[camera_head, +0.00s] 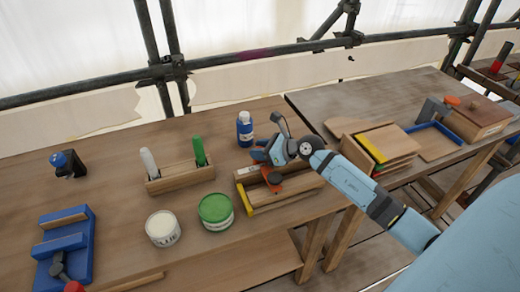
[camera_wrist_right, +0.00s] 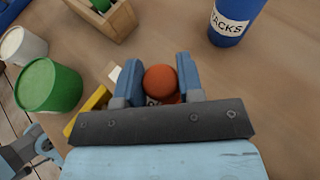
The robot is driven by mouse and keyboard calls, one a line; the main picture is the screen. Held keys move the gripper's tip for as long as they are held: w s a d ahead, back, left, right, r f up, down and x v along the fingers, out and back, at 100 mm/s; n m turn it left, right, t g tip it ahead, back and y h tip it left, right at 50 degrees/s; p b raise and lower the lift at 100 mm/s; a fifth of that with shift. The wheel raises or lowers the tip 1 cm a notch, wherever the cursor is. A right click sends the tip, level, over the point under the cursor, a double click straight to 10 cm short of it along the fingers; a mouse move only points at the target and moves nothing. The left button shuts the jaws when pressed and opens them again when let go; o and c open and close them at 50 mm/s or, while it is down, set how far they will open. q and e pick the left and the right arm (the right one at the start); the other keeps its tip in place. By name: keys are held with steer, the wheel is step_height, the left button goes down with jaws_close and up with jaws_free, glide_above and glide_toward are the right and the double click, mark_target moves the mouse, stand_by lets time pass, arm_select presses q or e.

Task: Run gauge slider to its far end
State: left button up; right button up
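The gauge (camera_head: 290,192) is a wooden block with a yellow strip along its left end, near the bench's right edge. An orange slider (camera_head: 275,183) sits on it under my right gripper (camera_head: 262,155). In the wrist view its round orange-red knob (camera_wrist_right: 160,82) shows between the two blue fingers of my right gripper (camera_wrist_right: 161,84). The fingers are apart, one on each side of the knob; I see no clear grip on it. In the head view the gripper appears above the slider and hides part of the gauge.
A blue bottle (camera_head: 245,130) stands just behind the gauge. A green tin (camera_head: 215,210), a white tin (camera_head: 163,228) and a wooden marker holder (camera_head: 180,178) stand to the left. A blue vise (camera_head: 65,245) is farther left. A second table (camera_head: 350,100) adjoins on the right.

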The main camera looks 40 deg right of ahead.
jaws_close()
steer(key=d+b, duration=0.1)
steer(key=d, duration=0.2)
steer(key=s+d+b, duration=0.1)
steer(key=d+b, duration=0.1)
steer(key=d, duration=0.1)
steer(key=s+d+b, duration=0.1)
steer(key=d, duration=0.2)
steer(key=shift+s+d+f, duration=0.1)
steer(key=shift+f, duration=0.25)
steer(key=d+b, duration=0.1)
steer(key=d, duration=0.1)
steer(key=s+d+b, duration=0.1)
steer(key=d, duration=0.1)
steer(key=d+b, duration=0.1)
steer(key=d, duration=0.1)
steer(key=shift+s+r, duration=0.2)
steer(key=shift+s, duration=0.05)
steer(key=shift+s+d+r+b, duration=0.15)
steer(key=shift+d+b, duration=0.3)
steer(key=shift+d, duration=0.3)
arm_select(q)
steer(key=f, duration=0.4)
steer(key=shift+w+d, duration=0.15)
steer(key=shift+w, duration=0.1)
arm_select(e)
steer(key=o, duration=0.6)
jaws_free()
arm_select(q)
steer(key=shift+d, duration=0.1)
